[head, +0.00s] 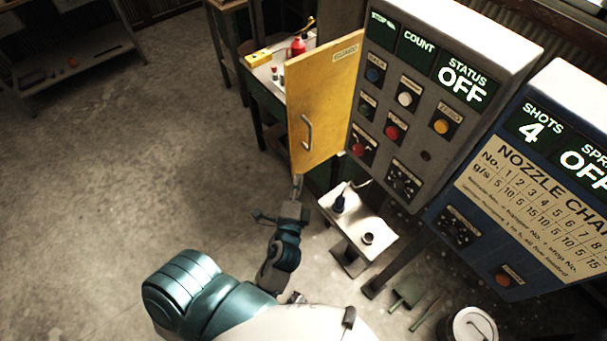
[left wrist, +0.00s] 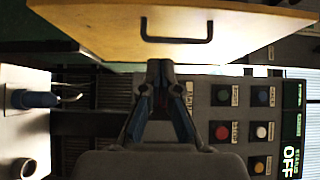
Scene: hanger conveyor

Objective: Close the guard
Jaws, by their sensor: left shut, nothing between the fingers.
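The guard (head: 325,103) is a yellow panel with a dark bar handle (head: 307,132), standing open to the left of the grey control box (head: 437,90) in the head view. In the left wrist view the guard (left wrist: 230,25) spans the top, with its handle (left wrist: 177,30) facing the camera. My left gripper (head: 297,182) is at the guard's lower edge, below the handle. It is shut and empty in the left wrist view (left wrist: 160,68), its tips close to the guard's edge; I cannot tell whether they touch. My right gripper is not in view.
A small white stand (head: 358,222) with a dark blue-handled tool (head: 339,203) is right of my left gripper. A blue panel (head: 530,180) stands at the right. The floor at left is clear.

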